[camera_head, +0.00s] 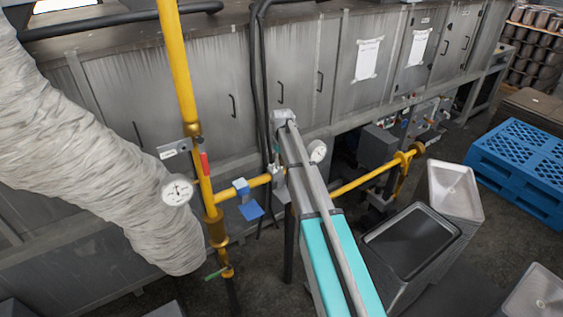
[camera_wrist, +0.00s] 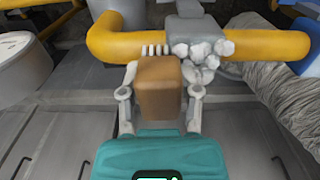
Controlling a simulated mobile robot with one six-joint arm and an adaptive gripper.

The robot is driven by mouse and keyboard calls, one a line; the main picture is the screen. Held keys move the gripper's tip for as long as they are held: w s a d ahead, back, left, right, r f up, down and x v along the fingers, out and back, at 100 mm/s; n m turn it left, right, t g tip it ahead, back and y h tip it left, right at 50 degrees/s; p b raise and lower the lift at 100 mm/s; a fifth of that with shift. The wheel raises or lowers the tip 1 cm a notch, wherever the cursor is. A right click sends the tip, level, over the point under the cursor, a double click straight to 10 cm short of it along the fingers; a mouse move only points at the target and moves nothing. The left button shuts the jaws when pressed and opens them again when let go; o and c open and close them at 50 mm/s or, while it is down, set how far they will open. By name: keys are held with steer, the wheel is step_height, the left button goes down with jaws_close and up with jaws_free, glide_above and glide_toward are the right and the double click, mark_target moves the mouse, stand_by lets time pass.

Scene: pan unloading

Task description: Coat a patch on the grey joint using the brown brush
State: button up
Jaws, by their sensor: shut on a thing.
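In the wrist view my gripper (camera_wrist: 160,95) is shut on the brown brush (camera_wrist: 161,75), with a finger on each side of its block. A row of short white bristles (camera_wrist: 155,50) shows at the brush's far end, over the yellow pipe's lower edge. The grey joint (camera_wrist: 194,30) sits on the pipe just right of the bristles. Several white rounded lumps (camera_wrist: 205,50) cluster along the joint's lower edge. I cannot tell whether the bristles touch the pipe or joint. In the head view my arm hides the brush and most of the joint area.
The yellow pipe (camera_head: 348,187) runs across behind my arm. A large wrapped duct (camera_head: 80,150) fills the left. Metal pans (camera_head: 453,190) and blue pallets (camera_head: 520,165) stand right.

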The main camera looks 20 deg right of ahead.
mark_target(274, 168)
steer(key=shift+s+a, duration=0.1)
steer(key=shift+a, duration=0.05)
steer(key=shift+s+a, duration=0.2)
steer(key=shift+a, duration=0.5)
steer(key=shift+s+a, duration=0.2)
steer(key=shift+a, duration=0.5)
steer(key=shift+s+a, duration=0.3)
steer(key=shift+a, duration=0.45)
steer(key=shift+s+a, duration=0.25)
steer(key=shift+a, duration=0.5)
steer(key=shift+r+p, duration=3)
